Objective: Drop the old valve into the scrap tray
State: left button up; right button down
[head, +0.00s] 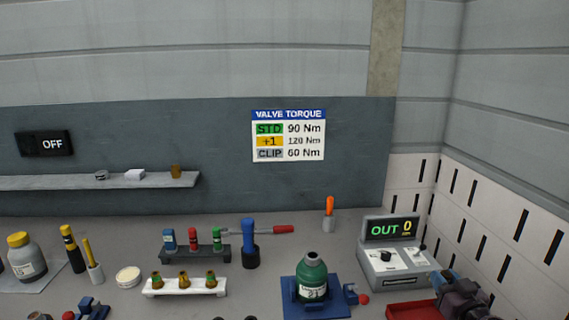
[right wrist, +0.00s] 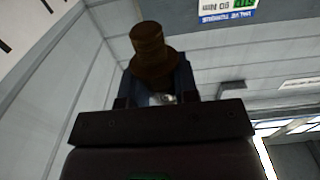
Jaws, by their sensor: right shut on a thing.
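The old valve (right wrist: 150,45) is a brown, rusty-looking stepped piece in the right wrist view. My right gripper (right wrist: 155,92) is shut on it, and the valve sticks out beyond the jaws. In the head view my right gripper (head: 450,288) is at the lower right, beside and partly over a red tray (head: 412,312), which appears to be the scrap tray. The valve cannot be made out clearly in the head view. Only part of the red tray shows at the bottom edge. My left gripper is not in view.
A green cylinder (head: 312,275) stands in a blue holder left of the red tray. A grey readout box (head: 392,258) stands behind the tray. A white rack (head: 184,288) holds several brass valves. A blue tool (head: 249,240) stands nearby.

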notch_tip(320, 180, down, 2)
jog(key=shift+f+b, duration=0.25)
jog(key=shift+b, duration=0.7)
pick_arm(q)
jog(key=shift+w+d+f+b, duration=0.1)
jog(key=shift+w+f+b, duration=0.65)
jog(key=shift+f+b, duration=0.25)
pick_arm(e)
jog(key=shift+f, duration=0.65)
jog(key=c, duration=0.8)
grip_release()
pick_arm(q)
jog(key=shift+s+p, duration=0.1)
jog(key=shift+p, duration=0.2)
pick_arm(e)
jog(key=s, duration=1)
jog(key=shift+s+d, duration=0.35)
jog(key=shift+d, duration=0.05)
